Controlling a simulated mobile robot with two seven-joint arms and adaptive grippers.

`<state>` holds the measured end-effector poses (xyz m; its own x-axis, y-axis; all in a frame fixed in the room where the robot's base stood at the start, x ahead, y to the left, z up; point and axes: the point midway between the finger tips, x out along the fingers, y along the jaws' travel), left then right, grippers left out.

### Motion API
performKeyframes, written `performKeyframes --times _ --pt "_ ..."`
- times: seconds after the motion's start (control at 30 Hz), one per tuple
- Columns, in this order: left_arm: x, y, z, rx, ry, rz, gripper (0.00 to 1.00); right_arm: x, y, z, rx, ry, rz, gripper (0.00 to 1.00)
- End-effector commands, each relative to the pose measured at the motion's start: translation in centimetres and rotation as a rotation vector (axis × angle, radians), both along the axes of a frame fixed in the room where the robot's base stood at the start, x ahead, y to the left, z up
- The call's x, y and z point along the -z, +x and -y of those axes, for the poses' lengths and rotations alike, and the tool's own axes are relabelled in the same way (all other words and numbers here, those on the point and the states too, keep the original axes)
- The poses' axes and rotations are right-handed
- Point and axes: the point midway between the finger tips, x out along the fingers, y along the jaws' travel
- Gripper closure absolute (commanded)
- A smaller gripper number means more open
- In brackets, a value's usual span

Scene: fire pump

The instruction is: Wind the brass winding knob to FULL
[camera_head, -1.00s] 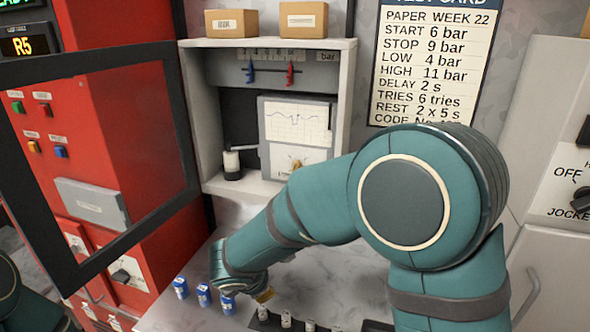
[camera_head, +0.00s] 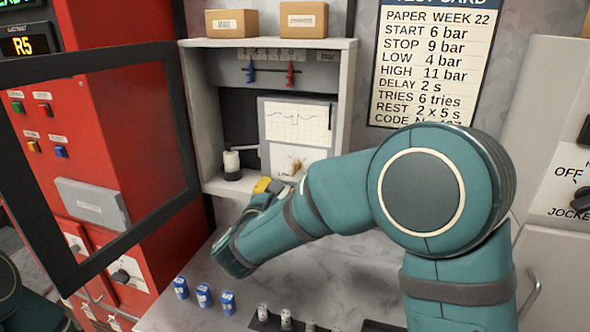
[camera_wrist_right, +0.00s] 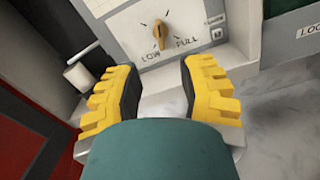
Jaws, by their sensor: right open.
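The brass winding knob (camera_head: 296,165) sits low on the white recorder panel (camera_head: 297,123) inside the open wall cabinet. In the right wrist view the knob (camera_wrist_right: 160,34) stands roughly upright, with LOW printed to its lower left and FULL to its lower right; which end points is not clear. My right gripper (camera_wrist_right: 157,80) is open and empty, its yellow fingers apart, with the knob ahead and beyond them. In the head view the right gripper (camera_head: 268,186) is at the cabinet's lower front edge, below and left of the knob. My left gripper is not in view.
A white and black roll (camera_head: 232,164) stands on the cabinet floor left of the recorder. The dark-framed open door (camera_head: 95,262) is at the left. Blue cylinders (camera_head: 203,295) and a dark rack with small pale cylinders (camera_head: 286,320) are on the bench below.

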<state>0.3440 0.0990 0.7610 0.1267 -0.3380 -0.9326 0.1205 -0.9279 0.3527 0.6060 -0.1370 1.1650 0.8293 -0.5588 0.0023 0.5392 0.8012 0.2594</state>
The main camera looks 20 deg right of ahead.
Motion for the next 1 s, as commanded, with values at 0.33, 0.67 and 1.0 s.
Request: performKeyframes --times 0.33,0.67,1.0 --pt "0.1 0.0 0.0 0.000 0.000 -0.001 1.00 0.1 5.7 4.0 0.005 0.001 -0.001 0.61" --pt "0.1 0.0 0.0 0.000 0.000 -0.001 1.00 0.1 9.0 6.1 0.003 0.001 -0.001 0.61" --pt "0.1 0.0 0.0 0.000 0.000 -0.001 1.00 0.1 9.3 6.3 0.000 0.001 -0.002 0.61"
